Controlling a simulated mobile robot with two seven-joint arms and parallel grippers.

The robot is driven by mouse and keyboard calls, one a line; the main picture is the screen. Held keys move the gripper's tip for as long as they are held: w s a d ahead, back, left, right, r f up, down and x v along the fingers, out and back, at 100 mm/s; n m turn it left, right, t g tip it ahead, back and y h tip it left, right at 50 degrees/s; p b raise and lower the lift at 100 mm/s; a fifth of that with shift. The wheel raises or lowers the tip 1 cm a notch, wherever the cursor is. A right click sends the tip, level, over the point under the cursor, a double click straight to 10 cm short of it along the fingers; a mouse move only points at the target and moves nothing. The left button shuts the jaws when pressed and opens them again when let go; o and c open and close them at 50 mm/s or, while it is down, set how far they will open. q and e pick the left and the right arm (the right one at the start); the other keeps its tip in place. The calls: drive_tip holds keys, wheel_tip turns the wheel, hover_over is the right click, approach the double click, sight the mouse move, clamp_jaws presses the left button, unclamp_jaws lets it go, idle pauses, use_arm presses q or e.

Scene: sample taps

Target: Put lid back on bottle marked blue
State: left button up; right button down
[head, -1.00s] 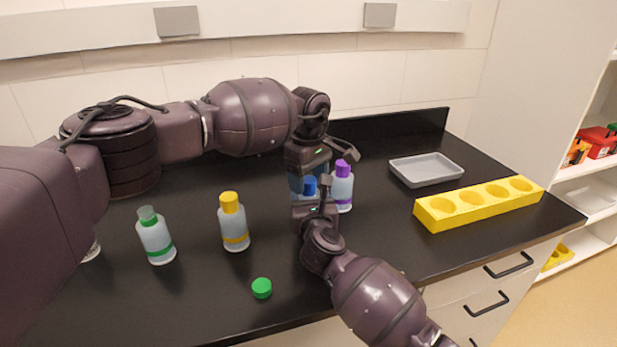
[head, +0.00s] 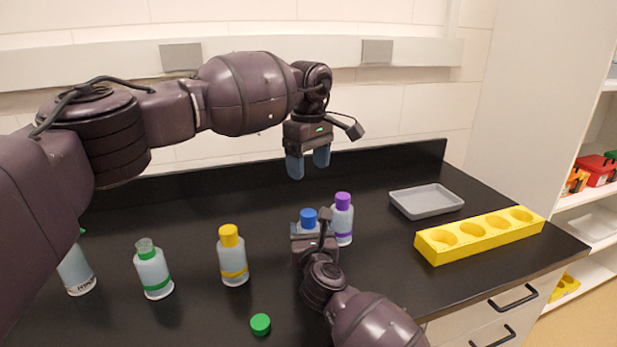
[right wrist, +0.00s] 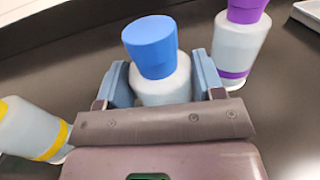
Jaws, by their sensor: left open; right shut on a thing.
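The blue-marked bottle (head: 308,228) stands on the black counter with its blue lid (head: 308,216) on its neck. In the right wrist view the blue lid (right wrist: 150,46) sits on top of the bottle (right wrist: 162,90), looking slightly tilted. My right gripper (right wrist: 163,85) is shut around the bottle's body, one finger on each side; in the head view it (head: 312,245) partly hides the bottle. My left gripper (head: 308,162) is open and empty, raised above and behind the bottle.
A purple-lidded bottle (head: 342,222) stands close to the right. A yellow-lidded bottle (head: 232,258) and an open green-banded bottle (head: 153,272) stand left. A green lid (head: 260,324) lies in front. A grey tray (head: 426,201) and yellow rack (head: 480,236) are at the right.

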use_arm(q)
drive_tip(key=shift+r, duration=0.15)
use_arm(e)
drive_tip(key=shift+c, duration=0.8)
unclamp_jaws()
drive_tip(key=shift+s+d, duration=0.1)
drive_tip(key=shift+s, duration=0.45)
drive_tip(key=s, duration=0.2)
drive_tip(key=s+d+p, duration=0.1)
drive_tip(key=s, duration=0.5)
drive_tip(key=shift+s+d, duration=0.15)
drive_tip(key=shift+s, duration=0.05)
use_arm(q)
drive_tip(key=shift+s+r+p, duration=0.15)
drive_tip(key=shift+r, duration=0.7)
drive_tip(key=shift+s+r+p, duration=0.1)
drive_tip(key=shift+r+p, duration=0.05)
drive_tip(key=shift+r, duration=0.7)
use_arm(e)
drive_tip(key=shift+s+d, duration=0.1)
drive_tip(key=shift+s, duration=0.5)
